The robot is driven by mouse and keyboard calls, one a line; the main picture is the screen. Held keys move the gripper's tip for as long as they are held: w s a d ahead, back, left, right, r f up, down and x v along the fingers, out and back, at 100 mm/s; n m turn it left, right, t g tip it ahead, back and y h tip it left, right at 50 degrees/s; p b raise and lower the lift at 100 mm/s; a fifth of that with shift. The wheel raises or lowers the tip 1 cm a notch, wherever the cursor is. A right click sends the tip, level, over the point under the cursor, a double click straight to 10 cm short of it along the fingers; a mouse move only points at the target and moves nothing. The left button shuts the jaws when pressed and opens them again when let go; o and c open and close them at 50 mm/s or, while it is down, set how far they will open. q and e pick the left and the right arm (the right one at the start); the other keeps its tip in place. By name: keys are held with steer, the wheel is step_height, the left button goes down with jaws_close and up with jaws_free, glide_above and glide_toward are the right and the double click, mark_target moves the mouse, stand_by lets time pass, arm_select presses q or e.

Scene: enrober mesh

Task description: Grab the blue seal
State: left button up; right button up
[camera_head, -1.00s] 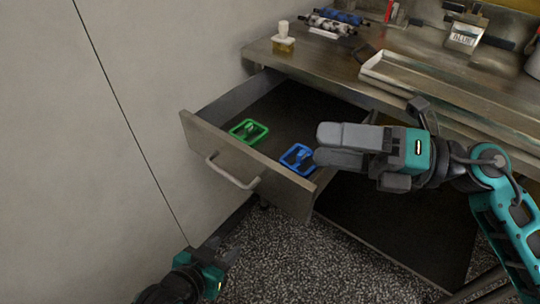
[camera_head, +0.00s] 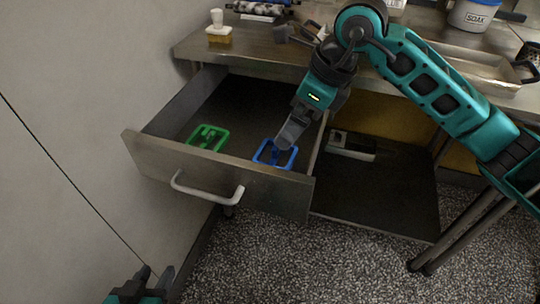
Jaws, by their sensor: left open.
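The blue seal (camera_head: 275,155), a flat frame with an upright grip part in its middle, lies in the open drawer (camera_head: 215,172) near its front right corner. My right gripper (camera_head: 287,143) points down into the drawer with its tips at the blue seal, covering part of it. I see its fingers edge-on, so I cannot tell whether they are apart or touch the seal. My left gripper (camera_head: 157,275) is open and empty at the bottom left, well below and outside the drawer.
A similar green seal (camera_head: 208,138) lies left of the blue one. The drawer's front has a curved handle (camera_head: 207,194). The worktop (camera_head: 265,50) holds a white-handled block (camera_head: 218,28), a metal tray (camera_head: 470,68) and a SOAK tub (camera_head: 474,14). A box stands on the lower shelf.

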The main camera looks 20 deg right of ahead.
mark_target(276, 152)
steer(key=x, duration=0.4)
steer(key=shift+a+f+b, duration=0.1)
steer(key=shift+f+b, duration=0.2)
steer(key=shift+b, duration=0.05)
steer(key=b+x, duration=0.1)
steer(key=x, duration=0.4)
steer(key=shift+w+f, duration=0.1)
steer(key=shift+w, duration=0.15)
steer(key=c, duration=0.8)
steer(key=shift+c, duration=0.2)
